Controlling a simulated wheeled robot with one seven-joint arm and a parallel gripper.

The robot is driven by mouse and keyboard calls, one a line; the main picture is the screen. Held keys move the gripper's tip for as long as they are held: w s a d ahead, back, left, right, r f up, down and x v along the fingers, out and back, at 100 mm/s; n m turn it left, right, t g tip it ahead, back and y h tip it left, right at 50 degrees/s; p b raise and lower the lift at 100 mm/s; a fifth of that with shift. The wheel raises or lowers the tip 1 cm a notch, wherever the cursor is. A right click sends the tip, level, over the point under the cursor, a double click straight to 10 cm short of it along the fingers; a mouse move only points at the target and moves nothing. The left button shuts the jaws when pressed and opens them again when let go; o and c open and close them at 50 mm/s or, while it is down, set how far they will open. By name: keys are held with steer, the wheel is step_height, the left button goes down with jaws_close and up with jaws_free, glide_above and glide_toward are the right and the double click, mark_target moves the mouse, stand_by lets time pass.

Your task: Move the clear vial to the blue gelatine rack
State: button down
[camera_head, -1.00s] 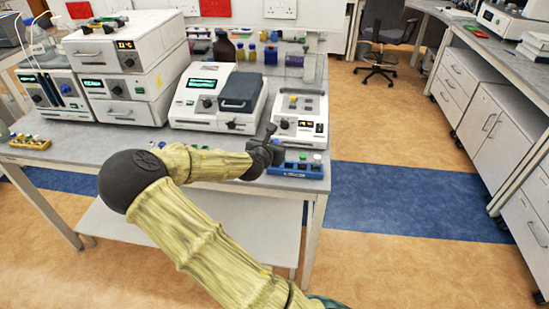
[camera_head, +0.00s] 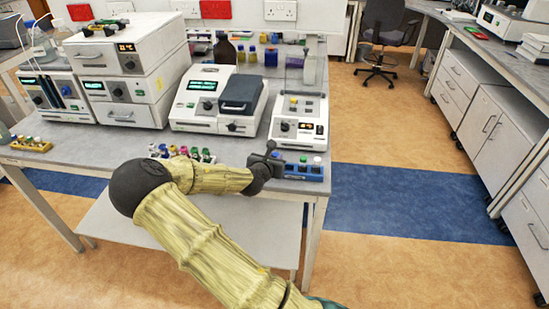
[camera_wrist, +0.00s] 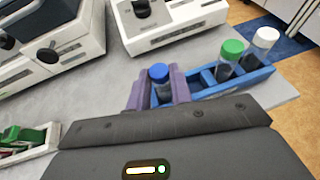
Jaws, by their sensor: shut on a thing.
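A vial with a blue cap (camera_wrist: 160,74) stands upright between the purple fingers of my gripper (camera_wrist: 158,92) in the wrist view; the fingers are shut on it and hide most of its body. The blue rack (camera_wrist: 240,80) lies right beside and partly behind the fingers. It holds a green-capped vial (camera_wrist: 231,55) and a white-capped vial (camera_wrist: 263,42). In the head view my gripper (camera_head: 272,158) is at the left end of the blue rack (camera_head: 305,174) near the table's front edge. I cannot tell whether the held vial's base is inside the rack.
A rack of several coloured vials (camera_head: 182,154) stands to the left of my gripper. A yellow rack (camera_head: 30,145) is at the far left. White instruments (camera_head: 298,128) stand just behind the blue rack. The table's front edge is close.

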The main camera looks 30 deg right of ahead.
steer(key=shift+f, duration=0.15)
steer(key=c, duration=1.3)
jaws_free()
steer(key=shift+o, duration=0.2)
steer(key=shift+r, duration=0.2)
steer(key=v, duration=1.2)
steer(key=shift+b, duration=0.3)
